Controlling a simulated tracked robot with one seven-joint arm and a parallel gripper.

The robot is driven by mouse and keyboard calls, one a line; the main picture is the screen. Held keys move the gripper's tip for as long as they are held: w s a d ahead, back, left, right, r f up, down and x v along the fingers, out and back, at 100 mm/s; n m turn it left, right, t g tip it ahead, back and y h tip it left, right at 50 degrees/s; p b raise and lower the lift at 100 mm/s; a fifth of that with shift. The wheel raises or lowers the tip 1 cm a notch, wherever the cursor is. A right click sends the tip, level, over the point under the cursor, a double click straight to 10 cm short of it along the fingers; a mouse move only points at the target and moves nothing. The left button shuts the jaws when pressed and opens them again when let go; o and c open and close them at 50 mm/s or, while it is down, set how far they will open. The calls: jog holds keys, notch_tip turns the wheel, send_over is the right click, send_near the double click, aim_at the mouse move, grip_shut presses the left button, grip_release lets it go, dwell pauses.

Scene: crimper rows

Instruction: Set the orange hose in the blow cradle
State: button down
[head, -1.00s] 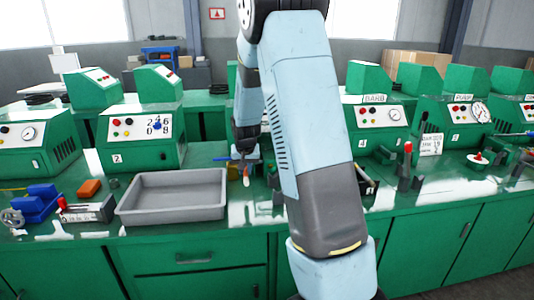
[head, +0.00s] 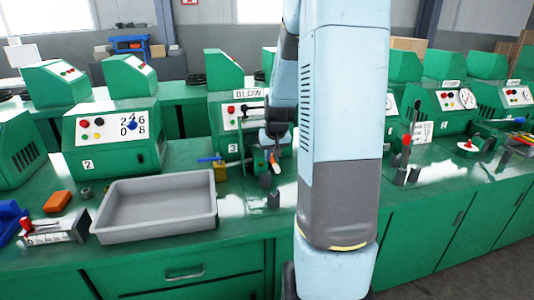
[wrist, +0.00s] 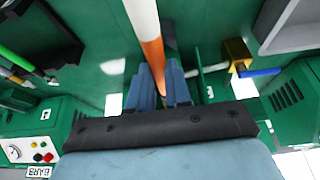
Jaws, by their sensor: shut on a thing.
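The orange hose is in my gripper. It shows in the wrist view (wrist: 151,50) as a white length with an orange band by the fingers, and in the head view as a small orange and white end (head: 274,162). My gripper (wrist: 160,90) is shut on it; in the head view my gripper (head: 276,148) is in front of the machine labelled BLOW (head: 225,120). Grey upright blocks (head: 273,199), probably the blow cradle, stand on the bench just below. A dark grey block (wrist: 170,45) shows beside the hose in the wrist view. I cannot tell whether hose and cradle touch.
A yellow valve block with a blue handle (head: 220,171) stands left of my gripper, also in the wrist view (wrist: 238,55). A grey tray (head: 150,232) lies further left. Machine 2 (head: 110,138) is behind it. A red-tipped post (head: 406,150) stands right of my arm.

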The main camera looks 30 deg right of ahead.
aim_at(272, 163)
jog(key=shift+w+a+f, duration=0.1)
jog(key=shift+a+f, duration=0.1)
jog(key=shift+f, duration=0.65)
jog(key=shift+a+f, duration=0.15)
jog(key=shift+f, duration=4.25)
jog(key=c, duration=1)
grip_release()
jog(key=shift+r, duration=0.1)
jog(key=v, duration=1.3)
jog(key=shift+a+r, duration=0.1)
jog(key=shift+r, duration=0.1)
